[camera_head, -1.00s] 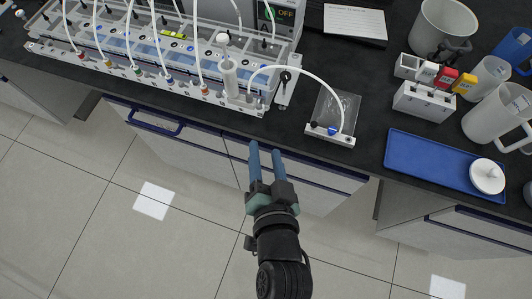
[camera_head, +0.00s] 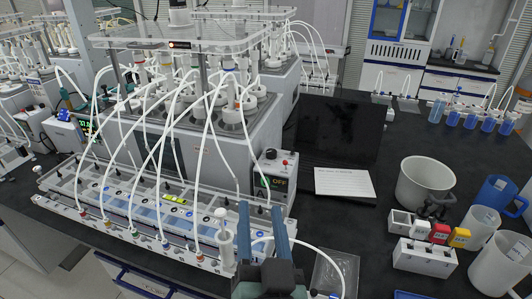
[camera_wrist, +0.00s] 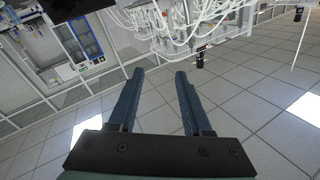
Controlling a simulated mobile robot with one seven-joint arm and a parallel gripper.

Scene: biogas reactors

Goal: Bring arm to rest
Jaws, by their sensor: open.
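My gripper (camera_head: 262,236) shows at the bottom middle of the head view, with its two blue fingers pointing up the picture. The fingers are parallel and apart, with nothing between them. In the wrist view my gripper (camera_wrist: 158,78) is also open and empty, with floor and a distant bench beyond it. In the head view the fingers overlap the front edge of the reactor rig; I cannot tell the distance between them. The rest of my arm is mostly below the picture.
The biogas rig (camera_head: 200,150) with many white tubes fills the left. A white rack (camera_head: 425,257), a white pot (camera_head: 425,182) and a blue jug (camera_head: 503,197) stand at right. Tiled floor (camera_wrist: 250,85) is open in the wrist view.

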